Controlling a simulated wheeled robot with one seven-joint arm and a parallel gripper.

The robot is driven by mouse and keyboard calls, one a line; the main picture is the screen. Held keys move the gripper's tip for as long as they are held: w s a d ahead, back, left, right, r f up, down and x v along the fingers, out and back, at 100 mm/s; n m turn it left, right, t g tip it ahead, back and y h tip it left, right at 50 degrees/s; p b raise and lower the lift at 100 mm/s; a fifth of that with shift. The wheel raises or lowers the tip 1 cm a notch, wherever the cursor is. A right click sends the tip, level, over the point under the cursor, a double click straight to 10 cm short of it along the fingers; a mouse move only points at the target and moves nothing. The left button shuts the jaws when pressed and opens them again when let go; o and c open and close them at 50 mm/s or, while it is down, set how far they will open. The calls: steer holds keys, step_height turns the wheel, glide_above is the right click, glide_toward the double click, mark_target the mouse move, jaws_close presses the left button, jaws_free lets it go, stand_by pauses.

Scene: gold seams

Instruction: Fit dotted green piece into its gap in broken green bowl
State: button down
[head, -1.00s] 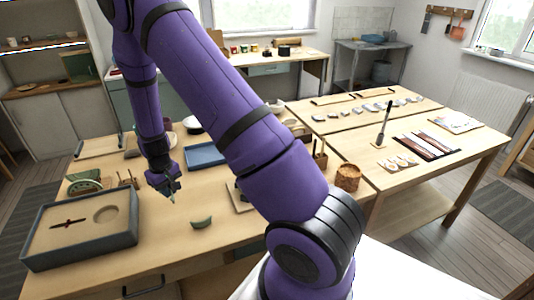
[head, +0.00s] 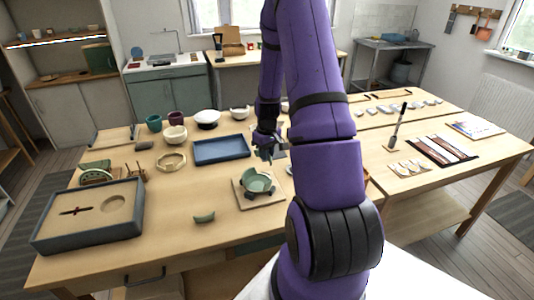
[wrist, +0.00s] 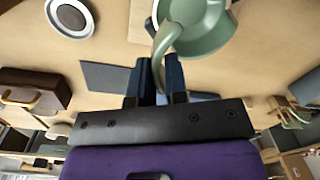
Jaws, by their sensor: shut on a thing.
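The broken green bowl (head: 257,181) stands on a small board (head: 240,199) at the table's middle; in the wrist view the bowl (wrist: 208,28) is at the top. My gripper (head: 267,154) is just beyond and above it in the head view. In the wrist view my gripper (wrist: 160,78) is shut on a thin curved green piece (wrist: 163,42), whose upper end overlaps the bowl's edge. I cannot tell if they touch, and no dots show on the held piece. Another green piece (head: 204,217) lies on the table near the front edge.
A blue tray (head: 221,149) lies behind and left of the bowl. A grey-walled box (head: 88,234) stands at the front left. Several bowls and cups, including a white bowl (head: 207,118), stand at the back. The table is clear around the loose green piece.

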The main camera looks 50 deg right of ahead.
mark_target(267, 176)
steer(key=shift+s+d+f, duration=0.1)
steer(key=shift+s+f, duration=0.05)
steer(key=shift+f, duration=3.2)
steer(key=shift+f, duration=0.6)
stand_by(2.4)
steer(key=c, duration=0.6)
jaws_free()
steer(key=shift+r, duration=0.1)
